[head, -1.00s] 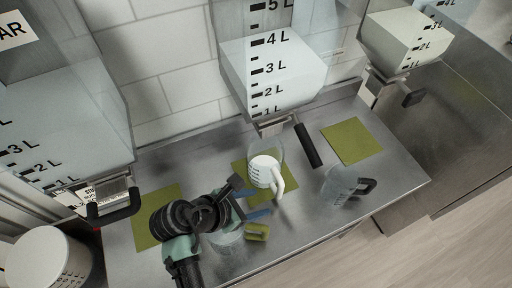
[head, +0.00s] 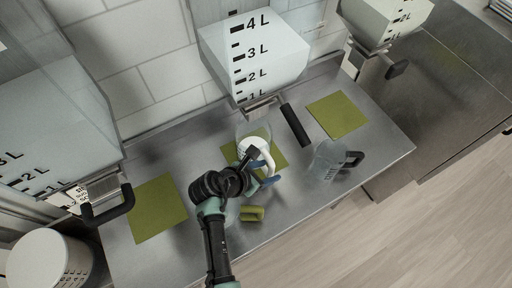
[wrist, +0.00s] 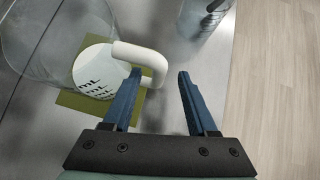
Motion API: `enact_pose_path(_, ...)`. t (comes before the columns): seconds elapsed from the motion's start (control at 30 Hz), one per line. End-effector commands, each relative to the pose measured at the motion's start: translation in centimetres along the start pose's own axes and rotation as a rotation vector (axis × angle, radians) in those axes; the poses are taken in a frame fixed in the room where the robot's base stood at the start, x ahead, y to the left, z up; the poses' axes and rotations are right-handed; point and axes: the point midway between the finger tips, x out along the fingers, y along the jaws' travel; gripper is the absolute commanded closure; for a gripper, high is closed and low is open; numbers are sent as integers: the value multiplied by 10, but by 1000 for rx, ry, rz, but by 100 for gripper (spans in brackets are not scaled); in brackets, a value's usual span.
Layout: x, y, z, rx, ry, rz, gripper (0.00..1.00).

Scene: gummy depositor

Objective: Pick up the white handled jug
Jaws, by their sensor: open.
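The white handled jug (head: 252,143) stands on a green mat (head: 278,157) under the middle dispenser. In the wrist view the white jug (wrist: 92,72) is at the upper left, its white handle (wrist: 150,58) pointing right. My gripper (head: 263,183) is open, with blue fingers, close to the handle. In the wrist view my gripper (wrist: 160,74) has its left fingertip overlapping the handle loop and its right fingertip clear of it. The handle's outer bar appears between the fingers; contact cannot be told. My gripper partly hides the jug in the head view.
A clear jug with a dark handle (head: 328,160) stands to the right. A green handle (head: 252,213) shows beside my arm. A clear vessel (wrist: 45,35) is beside the white jug. The middle dispenser's black lever (head: 295,125) overhangs nearby. The right green mat (head: 337,115) is empty.

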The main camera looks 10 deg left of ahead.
Motion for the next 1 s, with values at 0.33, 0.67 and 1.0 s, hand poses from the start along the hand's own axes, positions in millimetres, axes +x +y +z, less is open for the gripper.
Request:
enact_pose_path(0.33, 29, 0, 2, 0, 1, 1, 42)
enact_pose_path(0.67, 29, 0, 2, 0, 1, 1, 67)
enact_pose_path(1.0, 29, 0, 2, 0, 1, 1, 100)
